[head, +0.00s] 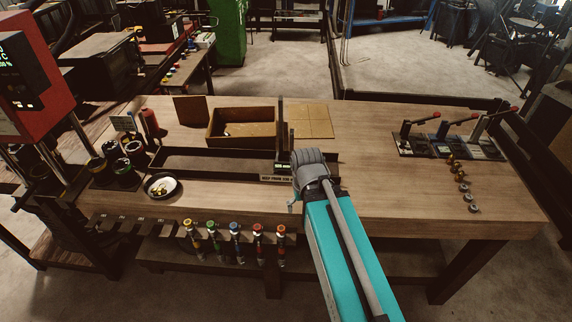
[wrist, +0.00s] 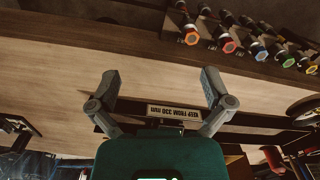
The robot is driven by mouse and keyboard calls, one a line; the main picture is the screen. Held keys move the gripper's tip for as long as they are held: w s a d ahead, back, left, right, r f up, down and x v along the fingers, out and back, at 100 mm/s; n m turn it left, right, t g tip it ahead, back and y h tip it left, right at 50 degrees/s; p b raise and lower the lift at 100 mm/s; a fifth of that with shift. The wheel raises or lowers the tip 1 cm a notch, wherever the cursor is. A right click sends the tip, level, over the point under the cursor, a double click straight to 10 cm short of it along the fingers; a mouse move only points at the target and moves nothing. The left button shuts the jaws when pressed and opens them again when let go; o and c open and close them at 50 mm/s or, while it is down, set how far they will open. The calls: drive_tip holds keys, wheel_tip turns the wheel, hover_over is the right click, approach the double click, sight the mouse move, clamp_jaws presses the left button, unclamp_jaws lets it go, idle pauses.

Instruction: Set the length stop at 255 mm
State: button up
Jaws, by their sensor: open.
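The length stop (head: 281,140) looks like the dark upright piece at the right end of the long dark trough (head: 210,163) on the bench, with a small display at its base. A label plate (head: 276,178) on the front there seems to read a "keep from" limit in mm; it also shows upside down in the wrist view (wrist: 173,112). I cannot read the stop's current setting. My gripper (wrist: 160,88) is open and empty, its fingers spread either side of the label plate in the picture. In the head view my arm mostly hides it, just right of the stop.
A dish (head: 162,186) and dark cups (head: 124,172) are at left. Colour-ended tools (head: 235,230) hang along the front edge. Lever clamps (head: 438,140) and small fittings (head: 461,182) are at right. The bench right of my arm is largely clear.

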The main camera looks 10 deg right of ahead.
idle(0.5)
drive_tip(key=shift+f, duration=0.25)
drive_tip(key=c, duration=0.4)
drive_tip(key=shift+f+b, duration=0.35)
drive_tip(key=shift+b, duration=0.25)
drive_tip(key=shift+c, duration=1)
wheel_tip(320, 180, down, 4)
drive_tip(key=b, duration=0.4)
drive_tip(key=shift+f, duration=0.25)
drive_tip(key=shift+d, duration=0.1)
